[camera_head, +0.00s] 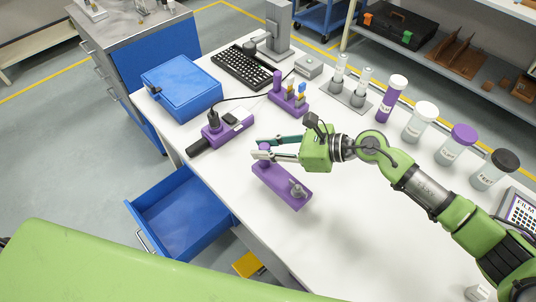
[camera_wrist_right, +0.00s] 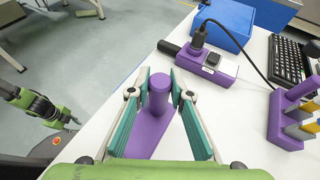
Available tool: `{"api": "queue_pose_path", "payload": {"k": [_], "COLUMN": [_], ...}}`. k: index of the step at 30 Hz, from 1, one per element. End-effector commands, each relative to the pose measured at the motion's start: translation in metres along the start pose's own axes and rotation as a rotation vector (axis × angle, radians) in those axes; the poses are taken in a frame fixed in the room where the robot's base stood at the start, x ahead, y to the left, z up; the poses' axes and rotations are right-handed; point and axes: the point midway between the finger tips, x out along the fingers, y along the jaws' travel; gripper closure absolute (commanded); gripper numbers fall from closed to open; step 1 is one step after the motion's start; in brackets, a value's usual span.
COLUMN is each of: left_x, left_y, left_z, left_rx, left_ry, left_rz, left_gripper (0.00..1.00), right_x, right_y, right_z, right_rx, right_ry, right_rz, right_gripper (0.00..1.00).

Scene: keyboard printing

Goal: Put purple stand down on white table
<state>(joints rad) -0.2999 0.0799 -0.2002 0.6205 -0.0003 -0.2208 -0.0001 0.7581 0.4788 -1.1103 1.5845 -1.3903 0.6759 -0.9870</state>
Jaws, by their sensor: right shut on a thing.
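The purple stand (camera_head: 283,187) is a long flat piece with an upright round post at one end and a small grey fitting near the other. My right gripper (camera_head: 258,148) is shut on its post, near the front edge of the white table (camera_head: 345,235). In the right wrist view the post (camera_wrist_right: 158,95) stands between the teal finger pads, and the flat base runs back under the gripper. I cannot tell whether the base touches the table. My left gripper (camera_wrist_right: 70,120) is small at the left of the right wrist view, away from the table; its jaws are unclear.
Several jars (camera_head: 420,121) line the far right edge. A blue drawer (camera_head: 180,215) is open below the front edge. Table right of the stand is clear.

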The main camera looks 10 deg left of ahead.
Motion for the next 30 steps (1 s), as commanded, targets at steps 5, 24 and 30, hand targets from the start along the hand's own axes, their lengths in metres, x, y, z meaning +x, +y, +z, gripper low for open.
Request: {"api": "queue_pose_path", "payload": {"k": [5,24,30], "left_x": [0.0,-0.004,-0.006], "left_y": [0.0,0.0,0.0], "left_z": [0.0,-0.001,-0.001], "left_rx": [0.0,-0.001,-0.001], "left_ry": [0.0,0.001,0.001], "left_rz": [0.0,0.0,0.0], "left_gripper": [0.74,0.74,0.74], "right_x": [0.0,0.013,0.013], "right_y": [-0.009,-0.008,-0.008], "right_z": [-0.013,-0.043,-0.043], "right_rx": [0.002,-0.003,-0.002], "right_ry": [-0.002,-0.002,-0.001], "right_rz": [-0.002,0.0,0.0], "right_gripper": [1.0,1.0,0.64]}}
